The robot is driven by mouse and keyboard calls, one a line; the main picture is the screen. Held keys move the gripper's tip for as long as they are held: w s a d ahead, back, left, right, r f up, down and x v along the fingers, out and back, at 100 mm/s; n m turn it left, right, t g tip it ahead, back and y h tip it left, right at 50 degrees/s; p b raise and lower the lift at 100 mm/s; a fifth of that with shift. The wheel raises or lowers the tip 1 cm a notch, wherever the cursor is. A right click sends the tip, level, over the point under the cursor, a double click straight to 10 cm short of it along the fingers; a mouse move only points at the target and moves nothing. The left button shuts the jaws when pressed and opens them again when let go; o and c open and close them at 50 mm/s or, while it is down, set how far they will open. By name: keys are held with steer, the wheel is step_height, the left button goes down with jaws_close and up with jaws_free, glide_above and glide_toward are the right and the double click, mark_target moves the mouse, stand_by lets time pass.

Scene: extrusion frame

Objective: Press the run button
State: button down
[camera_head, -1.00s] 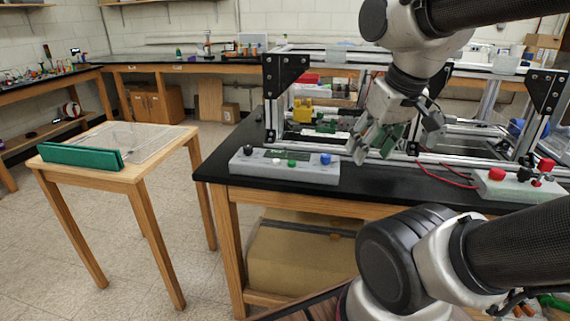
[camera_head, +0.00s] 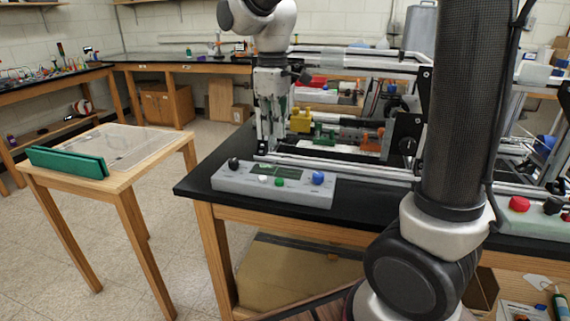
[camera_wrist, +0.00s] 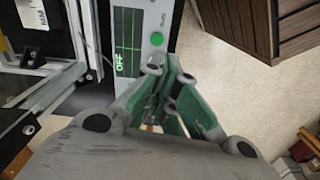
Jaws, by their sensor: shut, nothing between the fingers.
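The grey control box (camera_head: 290,194) sits at the front left of the black bench. On it are a black knob (camera_head: 233,164), a white button, a green button (camera_head: 279,181) and a blue knob (camera_head: 318,178). In the wrist view the green button (camera_wrist: 157,39) has small lettering next to it that looks like "RUN", and the dark screen (camera_wrist: 126,40) beside it reads "OFF". My gripper (camera_head: 266,150) is shut and empty, pointing down by the box's back edge in the head view. Its fingertips (camera_wrist: 165,66) appear just below the green button in the wrist view, apparently not touching it.
The aluminium extrusion frame (camera_head: 345,172) stands right behind the box, with yellow (camera_head: 300,121), green and orange parts inside. Another box with a red button (camera_head: 519,204) is at the right. A wooden side table (camera_head: 150,152) stands left, across open floor.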

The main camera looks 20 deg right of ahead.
mark_target(276, 179)
steer(key=shift+w+d+r+n, duration=0.15)
steer(key=shift+r+n, duration=0.2)
steer(key=shift+n, duration=0.1)
steer(key=shift+w+d+r+n, duration=0.1)
steer(key=shift+w+r+n, duration=0.05)
steer(key=shift+r+n, duration=0.25)
steer(key=shift+f, duration=0.1)
step_height(276, 179, down, 14)
steer(key=shift+r, duration=0.15)
steer(key=shift+f, duration=0.2)
